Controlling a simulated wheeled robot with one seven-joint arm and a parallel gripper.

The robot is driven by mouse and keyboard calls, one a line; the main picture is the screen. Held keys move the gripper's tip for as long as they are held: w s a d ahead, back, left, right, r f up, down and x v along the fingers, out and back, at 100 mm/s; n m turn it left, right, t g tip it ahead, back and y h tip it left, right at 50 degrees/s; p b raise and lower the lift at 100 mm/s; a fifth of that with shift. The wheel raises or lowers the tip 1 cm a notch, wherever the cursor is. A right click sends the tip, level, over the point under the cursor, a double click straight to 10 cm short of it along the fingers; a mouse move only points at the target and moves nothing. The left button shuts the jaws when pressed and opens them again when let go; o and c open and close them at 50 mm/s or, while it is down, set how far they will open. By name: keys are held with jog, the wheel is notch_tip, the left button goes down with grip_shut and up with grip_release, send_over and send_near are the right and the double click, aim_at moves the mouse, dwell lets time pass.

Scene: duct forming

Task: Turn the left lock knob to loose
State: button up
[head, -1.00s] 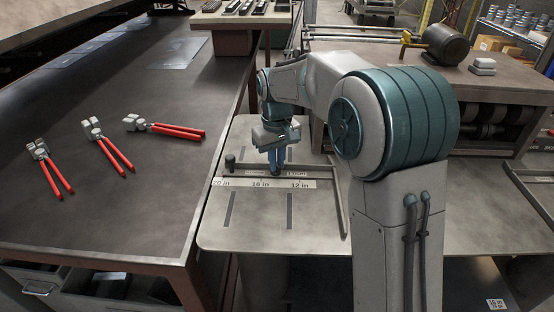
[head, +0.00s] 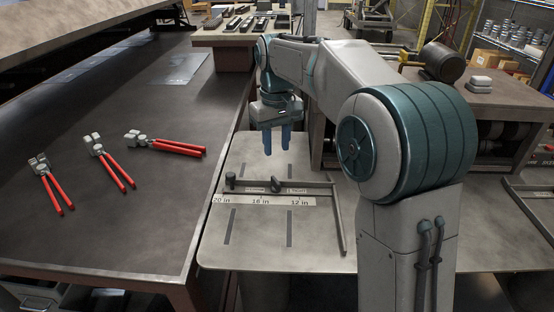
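The left lock knob (head: 231,179) is a small dark knob at the left end of the fence bar (head: 310,185) on the grey gauge table. The right lock knob (head: 276,184) stands further right on the same bar. Small labels by the knobs are too small to read. My gripper (head: 277,143) points down, above and behind the right knob in the picture, clear of both knobs. Its two blue fingers are apart with nothing between them. Whether the left knob is loose or tight cannot be told.
A white scale (head: 263,201) marked 20, 16 and 12 in lies along the bar. Two dark slots run across the gauge table (head: 262,255). Red-handled tools (head: 117,169) lie on the dark bench at left. A machine (head: 440,62) stands at back right.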

jog(key=shift+r, duration=1.55)
